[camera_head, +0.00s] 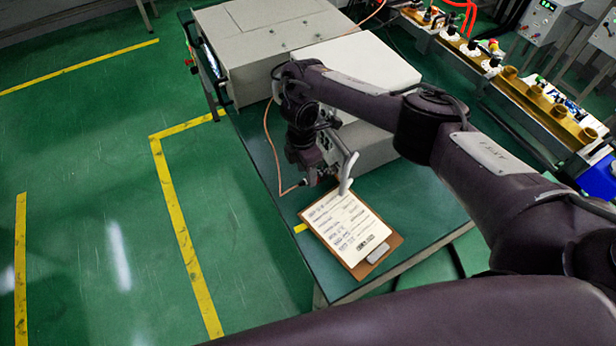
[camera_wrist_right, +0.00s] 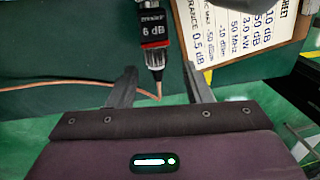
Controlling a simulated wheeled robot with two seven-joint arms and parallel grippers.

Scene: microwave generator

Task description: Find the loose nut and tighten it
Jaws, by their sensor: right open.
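A dark attenuator marked 6 dB (camera_wrist_right: 154,30) with a red band shows at the top of the right wrist view. Its metal connector end (camera_wrist_right: 155,60), where a nut would sit, points down between my fingers; whether any nut is loose cannot be told. A thin copper-coloured cable (camera_wrist_right: 90,85) runs to the left near it and also hangs along the box in the head view (camera_head: 268,135). My right gripper (camera_wrist_right: 158,82) is open and empty, its fingers apart on either side below the connector. In the head view the right gripper (camera_head: 330,178) is beside the box front. My left gripper is out of view.
A clipboard with a printed sheet (camera_head: 345,222) lies on the green table (camera_head: 262,170), close to the right gripper. Pale equipment boxes (camera_head: 262,38) stand behind. A bench with brass-coloured parts (camera_head: 535,95) is at the right. Green floor is clear at the left.

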